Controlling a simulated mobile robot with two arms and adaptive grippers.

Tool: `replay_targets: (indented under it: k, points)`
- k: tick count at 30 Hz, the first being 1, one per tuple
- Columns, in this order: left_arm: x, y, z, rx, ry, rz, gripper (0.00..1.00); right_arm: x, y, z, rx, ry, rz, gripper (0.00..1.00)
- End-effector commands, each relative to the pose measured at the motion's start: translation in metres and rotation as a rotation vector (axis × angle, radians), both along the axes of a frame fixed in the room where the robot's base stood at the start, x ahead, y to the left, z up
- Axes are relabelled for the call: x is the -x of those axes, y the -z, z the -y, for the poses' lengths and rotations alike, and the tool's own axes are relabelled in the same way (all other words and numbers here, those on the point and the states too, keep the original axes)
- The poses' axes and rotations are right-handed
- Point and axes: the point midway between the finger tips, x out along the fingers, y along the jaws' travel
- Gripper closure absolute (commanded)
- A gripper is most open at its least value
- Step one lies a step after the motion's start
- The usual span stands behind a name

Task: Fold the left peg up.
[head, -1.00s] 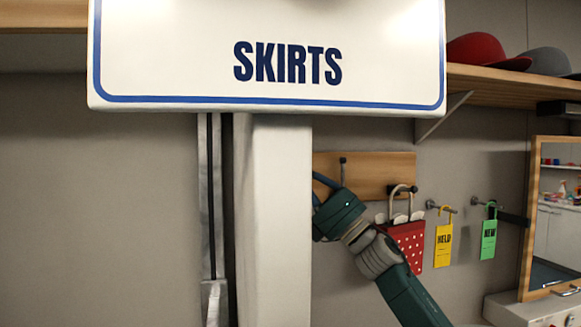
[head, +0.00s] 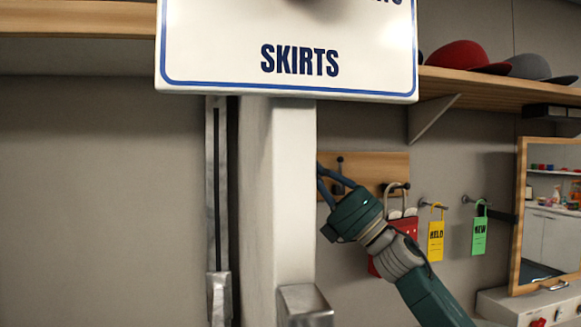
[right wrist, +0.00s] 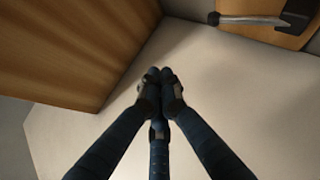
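A wooden peg board (head: 392,163) is on the wall right of the white post. Its left peg (head: 340,163) is a small dark upright piece near the board's left end; how far it is folded is hard to tell. My right gripper (head: 321,172) is at the board's left edge, beside the post and just left of the peg. In the right wrist view my fingers (right wrist: 160,76) meet at their tips with nothing visible between them. A metal rod with a dark end (right wrist: 265,19), apparently a peg, lies apart from them at top right. My left gripper is out of view.
A white SKIRTS sign (head: 285,85) and post (head: 292,200) stand close in front. A red patterned item (head: 374,268) hangs behind my right arm. Yellow (head: 436,241) and green (head: 479,236) tags hang to the right, near a mirror (head: 550,225).

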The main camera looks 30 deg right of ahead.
Motion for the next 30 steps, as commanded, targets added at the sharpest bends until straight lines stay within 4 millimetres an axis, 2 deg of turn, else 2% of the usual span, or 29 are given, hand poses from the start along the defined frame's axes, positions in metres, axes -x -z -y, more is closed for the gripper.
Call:
replay_targets:
  k: [1,6,9,12,21,30]
  points:
    - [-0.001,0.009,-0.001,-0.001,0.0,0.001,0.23,0.008,0.007,0.003,0.004,0.003,-0.001,1.0]
    - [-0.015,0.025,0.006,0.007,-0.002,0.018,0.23,0.037,0.008,0.013,0.004,0.002,-0.002,1.0]
    - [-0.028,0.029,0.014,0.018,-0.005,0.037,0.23,0.049,0.007,0.018,0.002,0.003,-0.001,1.0]
    - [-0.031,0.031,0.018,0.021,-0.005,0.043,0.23,0.056,0.006,0.02,0.0,0.0,-0.001,1.0]
    - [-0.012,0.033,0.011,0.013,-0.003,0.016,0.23,0.06,0.004,0.021,0.0,0.0,-0.001,1.0]
    - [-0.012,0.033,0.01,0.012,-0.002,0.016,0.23,0.06,0.003,0.021,0.0,0.0,-0.001,1.0]
